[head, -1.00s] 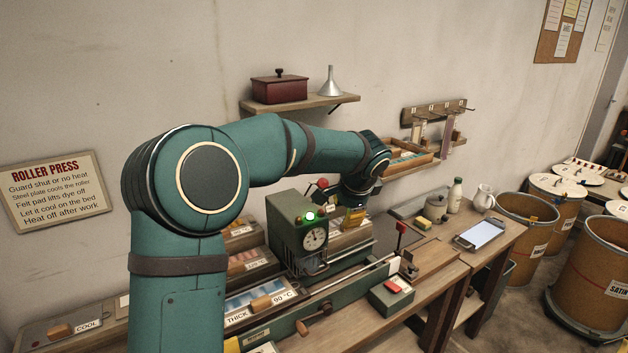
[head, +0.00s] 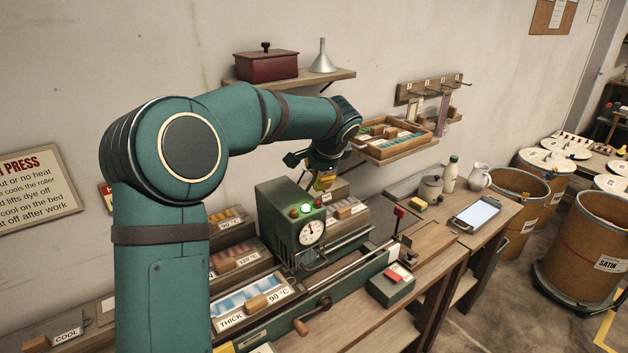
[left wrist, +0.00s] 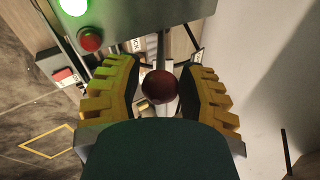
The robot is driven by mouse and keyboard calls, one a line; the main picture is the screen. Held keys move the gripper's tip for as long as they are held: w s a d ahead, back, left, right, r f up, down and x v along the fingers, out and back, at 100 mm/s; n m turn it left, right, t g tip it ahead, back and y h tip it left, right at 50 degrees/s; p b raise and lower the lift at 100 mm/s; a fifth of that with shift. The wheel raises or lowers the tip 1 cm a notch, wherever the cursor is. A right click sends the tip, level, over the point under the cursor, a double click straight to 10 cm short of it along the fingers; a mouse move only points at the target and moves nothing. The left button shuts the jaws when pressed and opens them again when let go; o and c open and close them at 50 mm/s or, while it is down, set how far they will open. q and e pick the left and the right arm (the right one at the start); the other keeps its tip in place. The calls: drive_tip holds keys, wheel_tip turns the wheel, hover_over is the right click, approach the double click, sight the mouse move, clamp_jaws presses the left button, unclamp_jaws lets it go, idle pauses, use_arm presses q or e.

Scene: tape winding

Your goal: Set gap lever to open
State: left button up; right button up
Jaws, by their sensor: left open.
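My left gripper (head: 323,181) is above and behind the green press housing (head: 283,237) in the head view, pointing down. In the left wrist view its yellow-padded fingers (left wrist: 160,92) are open, one on each side of a dark red ball knob (left wrist: 160,87), with gaps visible beside it. The knob appears to be the end of a lever on the press; its shaft is mostly hidden behind it. In the head view I cannot make out the knob behind the housing and gripper. No lever label is readable. My right gripper is not in view.
The housing carries a green lamp (head: 306,208) and a dial (head: 311,232). A red-topped lever (head: 399,212) and a red-button box (head: 391,285) stand to its right. A shelf (head: 300,91) and a tray of parts (head: 392,140) hang on the wall nearby.

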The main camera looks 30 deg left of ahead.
sight(314, 179)
use_arm(q)
drive_tip(key=shift+x, duration=1.6)
drive_tip(key=shift+o, duration=0.3)
clamp_jaws()
